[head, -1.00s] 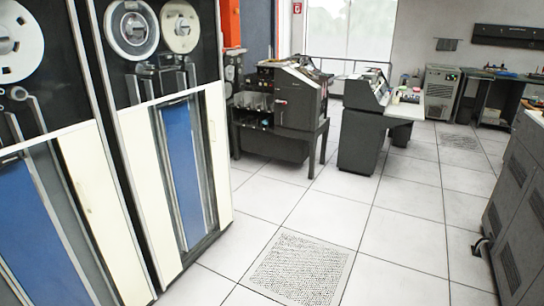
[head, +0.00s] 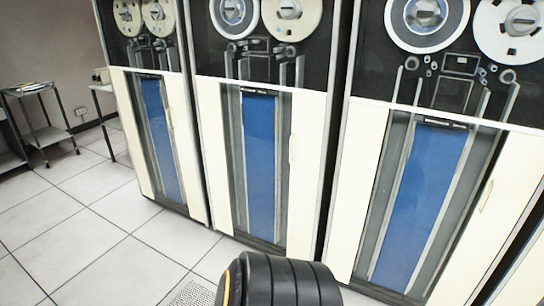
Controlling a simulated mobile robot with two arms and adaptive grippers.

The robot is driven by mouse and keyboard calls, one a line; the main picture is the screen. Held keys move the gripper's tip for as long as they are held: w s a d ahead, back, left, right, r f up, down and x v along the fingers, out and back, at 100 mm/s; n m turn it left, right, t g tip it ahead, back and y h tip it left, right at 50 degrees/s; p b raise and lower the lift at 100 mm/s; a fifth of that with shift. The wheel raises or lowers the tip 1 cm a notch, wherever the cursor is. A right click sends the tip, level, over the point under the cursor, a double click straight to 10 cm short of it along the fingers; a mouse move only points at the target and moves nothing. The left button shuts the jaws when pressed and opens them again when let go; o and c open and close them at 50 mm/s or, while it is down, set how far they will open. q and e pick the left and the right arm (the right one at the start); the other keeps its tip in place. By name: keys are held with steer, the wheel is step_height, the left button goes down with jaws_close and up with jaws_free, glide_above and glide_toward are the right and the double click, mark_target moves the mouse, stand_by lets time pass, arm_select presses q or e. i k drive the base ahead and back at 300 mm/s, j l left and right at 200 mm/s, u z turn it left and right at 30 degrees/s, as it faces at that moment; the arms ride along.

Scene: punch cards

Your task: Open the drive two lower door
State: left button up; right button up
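Three tall tape drives stand in a row in the head view: a left drive (head: 135,60), a middle drive (head: 218,52) and a right drive (head: 373,65). No number shows on them, so I cannot tell which is drive two. Each has two reels on top and a cream lower front with a blue centre panel. The left lower door (head: 124,100), middle lower door (head: 300,180) and right lower door (head: 370,155) all look shut. A slim handle (head: 292,150) shows on the middle one, another handle (head: 486,196) on the right one. Neither gripper is in view.
A black ribbed part of my own arm (head: 290,282) covers the bottom centre, before the middle drive. A small dark stand (head: 42,136) is at the far left by the wall. The tiled floor (head: 90,215) at the left is clear.

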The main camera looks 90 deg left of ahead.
mark_target(308, 107)
steer(key=u, duration=2.55)
